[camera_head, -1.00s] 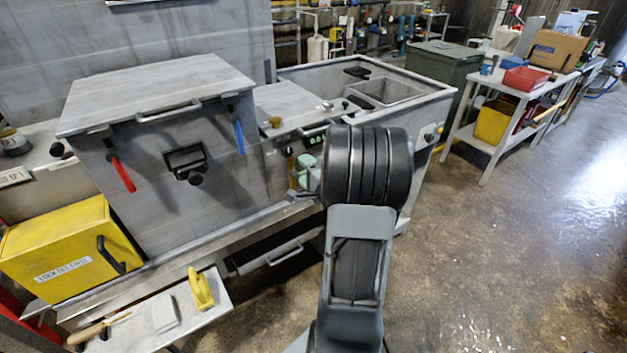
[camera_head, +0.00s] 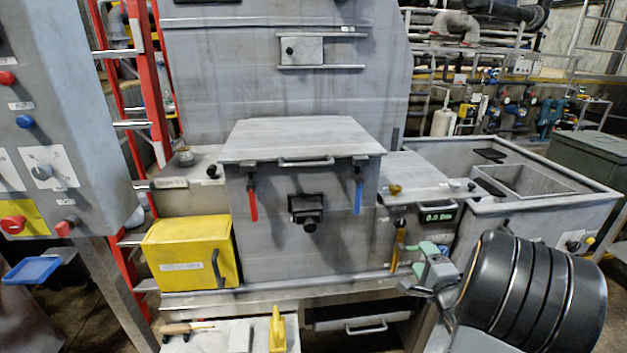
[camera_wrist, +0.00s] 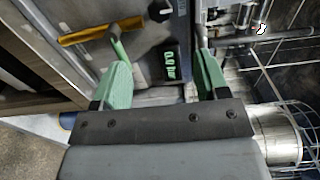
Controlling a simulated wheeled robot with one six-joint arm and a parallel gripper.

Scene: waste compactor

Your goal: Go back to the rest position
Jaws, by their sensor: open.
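My gripper (camera_wrist: 160,80) is open and empty in the wrist view, its two green fingers spread apart. A dark box with a green digital display (camera_wrist: 171,62) shows beyond and between the fingers. In the head view my gripper (camera_head: 428,250) is at the lower right, partly hidden by my black arm joint. It is in front of the compactor's right part, below the green display (camera_head: 438,216). I cannot tell the gap to the machine.
The grey compactor box (camera_head: 290,230) has red and blue handles. A yellow box (camera_head: 187,255) stands at its left. A control panel (camera_head: 60,130) fills the left side. A low shelf (camera_head: 200,338) holds a screwdriver and a yellow tool. An open sink (camera_head: 535,182) is at right.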

